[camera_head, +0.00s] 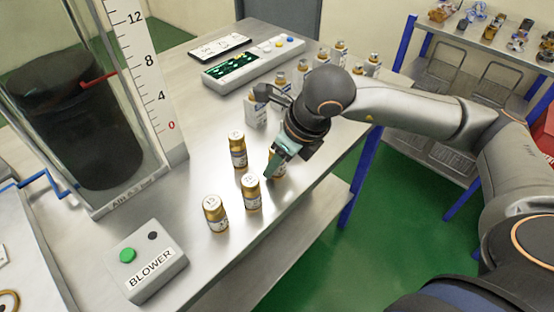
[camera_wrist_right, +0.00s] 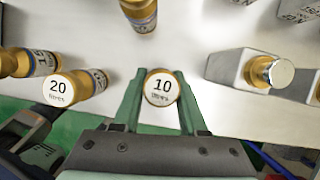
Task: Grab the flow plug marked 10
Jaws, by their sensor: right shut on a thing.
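The flow plug marked 10 (camera_wrist_right: 161,86) is a gold cylinder with a white round top, between the two fingers of my right gripper (camera_wrist_right: 160,100) in the right wrist view. The right gripper is shut on it. In the head view the right gripper (camera_head: 276,168) hides most of this plug (camera_head: 281,172). The plug looks upright; I cannot tell whether it touches the table. A plug marked 20 (camera_wrist_right: 60,89) stands to its left in the wrist view. My left gripper is not in view.
Gold plugs stand nearby on the metal table: one behind (camera_head: 238,150), one in front (camera_head: 251,192), one nearer the front (camera_head: 215,213). Several metal bottles (camera_head: 255,109) stand beyond. The blower box (camera_head: 150,262) and the scaled clear column (camera_head: 150,80) are at left.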

